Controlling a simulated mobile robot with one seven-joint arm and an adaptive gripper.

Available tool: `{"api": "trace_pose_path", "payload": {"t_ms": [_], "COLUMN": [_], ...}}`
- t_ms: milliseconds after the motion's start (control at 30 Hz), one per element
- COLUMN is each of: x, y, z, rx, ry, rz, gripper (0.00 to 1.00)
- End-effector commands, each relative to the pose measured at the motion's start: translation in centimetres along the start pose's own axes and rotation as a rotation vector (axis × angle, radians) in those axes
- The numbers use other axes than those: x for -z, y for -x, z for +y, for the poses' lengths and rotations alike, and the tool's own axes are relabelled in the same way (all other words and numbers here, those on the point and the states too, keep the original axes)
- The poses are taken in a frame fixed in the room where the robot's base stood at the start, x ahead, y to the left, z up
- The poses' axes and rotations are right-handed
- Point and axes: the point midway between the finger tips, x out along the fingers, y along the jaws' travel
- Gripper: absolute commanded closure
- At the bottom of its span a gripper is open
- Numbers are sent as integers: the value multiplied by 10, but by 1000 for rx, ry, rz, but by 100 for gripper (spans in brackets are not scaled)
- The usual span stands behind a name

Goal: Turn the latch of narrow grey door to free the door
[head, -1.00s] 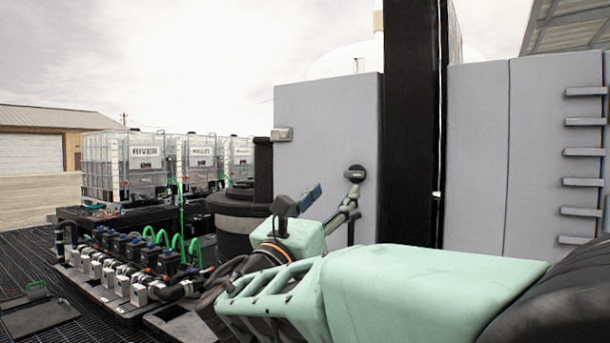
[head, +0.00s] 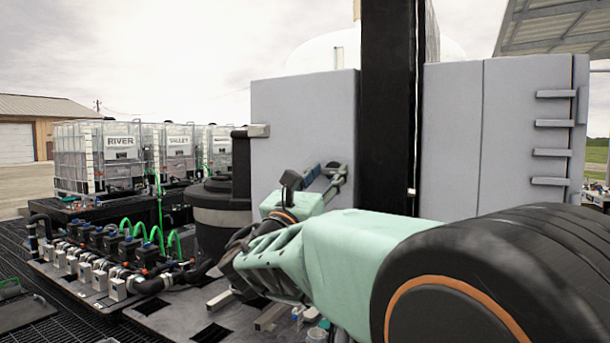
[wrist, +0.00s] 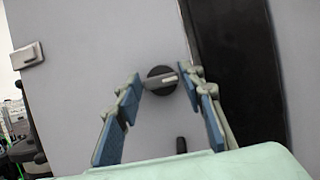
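The grey door (head: 300,115) stands upright left of a black post and appears flat in its place. It also fills much of the wrist view (wrist: 90,60). Its latch (wrist: 160,81) is a round black knob with a light grey handle bar, lying nearly level with a slight tilt in the wrist view. My gripper (wrist: 169,90) is open, with one blue-padded finger on each side of the latch and gaps between. In the head view my gripper (head: 326,175) is in front of the door at latch height, largely covering the latch. Contact with the door cannot be told.
A metal hinge or clasp (wrist: 28,56) sits at the door's left edge. The black post (head: 391,110) stands right of the door. A grey cabinet with handles (head: 530,130) is further right. Pumps with green hoses (head: 120,250) and white totes (head: 95,160) are at left.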

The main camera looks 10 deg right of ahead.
Motion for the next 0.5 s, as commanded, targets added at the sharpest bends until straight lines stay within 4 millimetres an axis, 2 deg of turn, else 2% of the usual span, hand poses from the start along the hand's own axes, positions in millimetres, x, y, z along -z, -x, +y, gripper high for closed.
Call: {"api": "trace_pose_path", "payload": {"t_ms": [33,233,500], "x": [0,0,1], "y": [0,0,1], "z": [0,0,0], "rx": [0,0,11], "ry": [0,0,-28], "rz": [0,0,-1], "gripper": [72,93,93]}}
